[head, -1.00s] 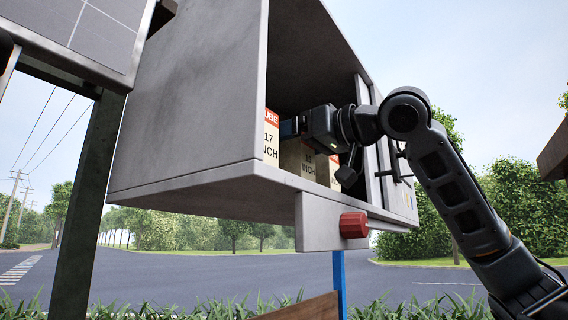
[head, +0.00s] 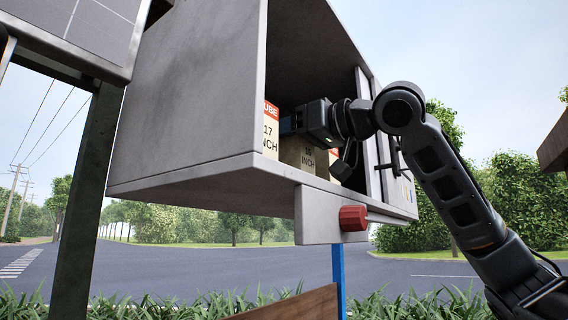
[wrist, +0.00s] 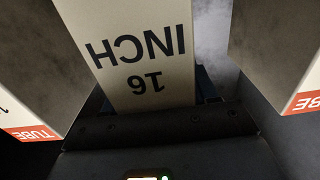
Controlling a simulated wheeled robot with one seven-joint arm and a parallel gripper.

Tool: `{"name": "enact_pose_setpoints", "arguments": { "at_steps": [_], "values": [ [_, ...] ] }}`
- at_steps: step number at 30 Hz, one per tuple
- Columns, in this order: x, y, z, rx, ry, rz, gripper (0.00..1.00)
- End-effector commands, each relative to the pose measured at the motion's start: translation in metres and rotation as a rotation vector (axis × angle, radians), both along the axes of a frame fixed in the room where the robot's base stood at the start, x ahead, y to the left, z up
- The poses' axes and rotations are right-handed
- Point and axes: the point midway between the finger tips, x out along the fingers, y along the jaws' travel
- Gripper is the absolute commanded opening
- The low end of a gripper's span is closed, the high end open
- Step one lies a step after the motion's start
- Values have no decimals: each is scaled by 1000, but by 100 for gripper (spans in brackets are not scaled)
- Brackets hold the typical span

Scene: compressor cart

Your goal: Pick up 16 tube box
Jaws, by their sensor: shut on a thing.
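The 16 inch tube box (head: 309,158) is inside the open grey cabinet, between two other boxes. In the wrist view the same box (wrist: 140,50) shows its cream face with "16 INCH" upside down, close in front of the gripper. My gripper (head: 290,124) reaches into the cabinet from the right and is shut on this box near its top. The fingertips are mostly hidden behind the box in the wrist view. The top of the box is hidden by my gripper in the head view.
A 17 inch tube box (head: 271,131) stands to the left, and another tube box (head: 334,158) is partly hidden to the right. The grey cabinet (head: 190,100) has side walls and a floor close around them. A red knob (head: 353,218) sticks out below the cabinet.

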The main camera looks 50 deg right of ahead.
Motion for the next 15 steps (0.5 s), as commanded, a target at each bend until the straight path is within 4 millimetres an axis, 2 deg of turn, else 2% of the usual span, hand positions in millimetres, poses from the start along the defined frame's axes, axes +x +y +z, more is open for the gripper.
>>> {"name": "enact_pose_setpoints", "arguments": {
  "at_steps": [1, 6, 15],
  "values": [
    [0, 0, 0, 0, 0, 0, 16],
    [0, 0, 0, 0, 0, 0, 0],
    [0, 0, 1, 0, -2, 0, 0]
  ]
}}
